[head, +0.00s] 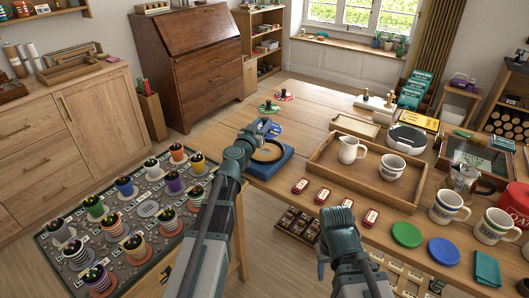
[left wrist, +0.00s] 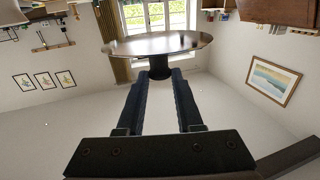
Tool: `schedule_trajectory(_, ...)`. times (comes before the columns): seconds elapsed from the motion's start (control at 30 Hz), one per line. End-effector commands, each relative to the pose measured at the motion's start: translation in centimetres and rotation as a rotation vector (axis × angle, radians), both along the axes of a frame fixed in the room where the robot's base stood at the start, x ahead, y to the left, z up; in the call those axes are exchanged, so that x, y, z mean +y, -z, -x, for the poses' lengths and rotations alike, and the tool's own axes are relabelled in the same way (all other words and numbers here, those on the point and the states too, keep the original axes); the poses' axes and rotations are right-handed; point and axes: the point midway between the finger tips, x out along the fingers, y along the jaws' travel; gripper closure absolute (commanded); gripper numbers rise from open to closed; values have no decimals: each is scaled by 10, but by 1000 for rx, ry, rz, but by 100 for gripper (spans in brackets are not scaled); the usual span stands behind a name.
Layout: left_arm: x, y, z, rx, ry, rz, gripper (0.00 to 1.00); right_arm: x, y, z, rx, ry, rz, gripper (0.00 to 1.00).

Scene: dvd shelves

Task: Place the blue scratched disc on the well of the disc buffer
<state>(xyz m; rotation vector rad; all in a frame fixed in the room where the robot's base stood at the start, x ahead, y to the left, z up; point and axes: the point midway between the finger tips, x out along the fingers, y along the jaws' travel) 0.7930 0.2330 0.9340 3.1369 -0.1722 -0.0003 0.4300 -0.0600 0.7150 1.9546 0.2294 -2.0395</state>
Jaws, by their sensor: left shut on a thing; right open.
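The disc buffer (head: 284,164) is a blue box at the table's left front edge, with a round tan well (head: 270,151) on top. My left gripper (head: 266,127) is shut on the dark knob of the blue scratched disc (head: 276,131). In the head view the gripper hides most of the disc, which shows just behind the well; its height is hard to judge. The left wrist view (left wrist: 159,75) shows the fingers on the knob and the disc (left wrist: 125,46) as a wide, shiny oval; scratches are not clear. My right gripper (head: 336,212) is open and empty near the table's front edge.
Green (head: 268,108) and red (head: 284,96) knobbed discs lie farther back on the table. A wooden tray (head: 325,178) with a jug and cup stands right of the buffer. Several red tins line the front. Bare tabletop (head: 310,110) lies behind the buffer.

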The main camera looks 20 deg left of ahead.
Motion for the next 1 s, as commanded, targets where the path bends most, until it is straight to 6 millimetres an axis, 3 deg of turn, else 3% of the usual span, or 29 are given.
schedule_trajectory(0.33,0,54,0,0,0,0,100,0,54,0,0,0,0,50)
schedule_trajectory(0.67,-1,62,0,0,1,0,100,0,62,0,0,0,0,50)
schedule_trajectory(1.0,-1,98,0,0,1,0,100,0,98,0,0,0,0,50)
